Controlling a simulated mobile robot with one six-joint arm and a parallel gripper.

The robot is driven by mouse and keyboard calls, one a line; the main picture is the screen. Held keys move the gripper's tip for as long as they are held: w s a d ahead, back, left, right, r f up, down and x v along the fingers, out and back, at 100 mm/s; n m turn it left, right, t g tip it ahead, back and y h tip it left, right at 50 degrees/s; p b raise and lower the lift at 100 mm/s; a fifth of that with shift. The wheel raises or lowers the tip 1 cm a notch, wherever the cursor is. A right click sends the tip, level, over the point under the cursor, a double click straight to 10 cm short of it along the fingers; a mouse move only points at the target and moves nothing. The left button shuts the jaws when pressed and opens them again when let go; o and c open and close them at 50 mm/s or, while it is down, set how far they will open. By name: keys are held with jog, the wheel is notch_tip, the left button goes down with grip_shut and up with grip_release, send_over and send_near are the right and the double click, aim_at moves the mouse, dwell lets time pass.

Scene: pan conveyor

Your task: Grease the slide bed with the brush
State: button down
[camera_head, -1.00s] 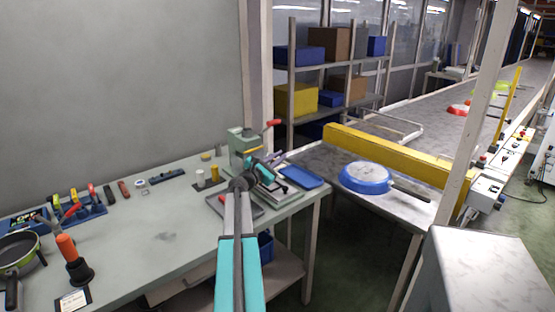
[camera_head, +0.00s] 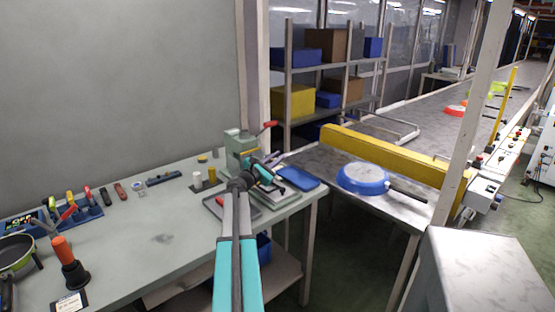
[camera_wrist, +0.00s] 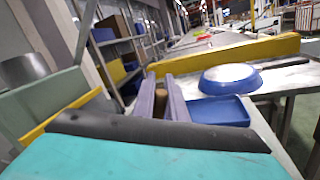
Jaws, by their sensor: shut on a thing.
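My gripper (camera_head: 274,159) is over the right end of the workbench, beside the green bench machine (camera_head: 238,148) with a red-tipped lever. In the wrist view, my gripper's two purple-grey fingers (camera_wrist: 161,98) are shut on a small brown piece (camera_wrist: 160,104), which looks like the brush handle. The brush's bristles are hidden. The slide bed seems to be the grey metal part (camera_head: 283,192) at the machine's foot, partly behind my arm. I cannot tell whether the brush touches it.
A blue tray (camera_head: 299,178) lies at the bench's right end, near my gripper. A grey tray (camera_head: 222,208) lies left of my arm. An upturned blue pan (camera_head: 362,178) sits on the conveyor by a yellow rail (camera_head: 400,157).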

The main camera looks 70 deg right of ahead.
jog(key=shift+w+a, duration=0.4)
jog(key=shift+w, duration=0.1)
jog(key=shift+w+a, duration=0.1)
jog(key=shift+w, duration=0.05)
jog(key=shift+w+a, duration=0.4)
jog(key=shift+w, duration=0.15)
jog(key=shift+w+a, duration=0.1)
dwell(0.4)
jog(key=shift+w+a, duration=0.45)
jog(key=shift+w, duration=0.2)
jog(key=shift+f, duration=0.1)
jog(key=shift+w+a, duration=0.55)
jog(key=shift+w, duration=0.2)
jog(key=shift+d, duration=0.15)
dwell(0.3)
